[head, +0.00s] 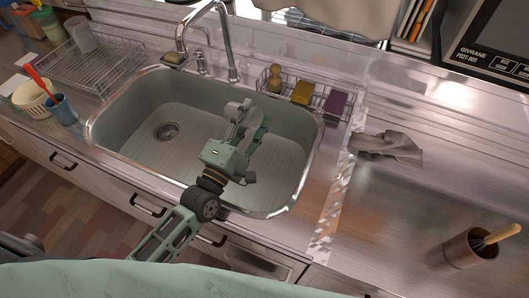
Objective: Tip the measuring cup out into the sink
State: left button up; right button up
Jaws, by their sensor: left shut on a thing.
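The sink (185,105) is a green-grey basin with a round drain (166,131) on its left side. My left gripper (247,112) reaches over the right half of the sink from the front. It is shut on a small pale grey thing (233,109) that looks like the measuring cup. The gripper's fingers and body hide much of it, so its tilt and contents cannot be made out. No liquid shows in the basin. My right gripper is not in view.
The faucet (228,45) arches over the back rim. A wire caddy with a brush and sponges (302,92) stands behind the right half. A dish rack (95,62) and a blue cup (62,109) stand left, a grey cloth (390,146) and brush holder (466,249) right.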

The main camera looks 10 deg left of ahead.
pick_arm(q)
jog(key=shift+s+d+r+m, duration=0.15)
jog(key=shift+d+m, duration=0.1)
jog(key=shift+m, duration=0.15)
jog(key=shift+s+d+r+m+g+h+p, duration=0.15)
jog(key=shift+m+h, duration=0.15)
jog(key=shift+m, duration=0.45)
jog(key=shift+w+d+r+m+g+h+p, duration=0.1)
jog(key=shift+d+m+h+p, duration=0.15)
jog(key=shift+m, duration=0.55)
jog(key=shift+s+d+r+m+g+h+p, duration=0.1)
jog(key=shift+m+h, duration=0.25)
jog(key=shift+m, duration=0.4)
dwell(0.5)
jog(key=shift+d+f+m+h+b, duration=0.2)
jog(key=shift+f+m+h+b, duration=0.15)
jog(key=shift+f+m, duration=0.55)
dwell(0.5)
jog(key=shift+s+d+r+m+g+h+p, duration=0.1)
jog(key=shift+d+m+g+h+p, duration=0.15)
jog(key=shift+m, duration=0.55)
jog(key=shift+s+d+r+m+g+h+p, duration=0.1)
jog(key=shift+r+m+g+h+p, duration=0.15)
jog(key=shift+m, duration=0.55)
jog(key=shift+d+m+g+h+p, duration=0.15)
jog(key=shift+m+p, duration=0.2)
jog(key=shift+m, duration=0.45)
dwell(0.3)
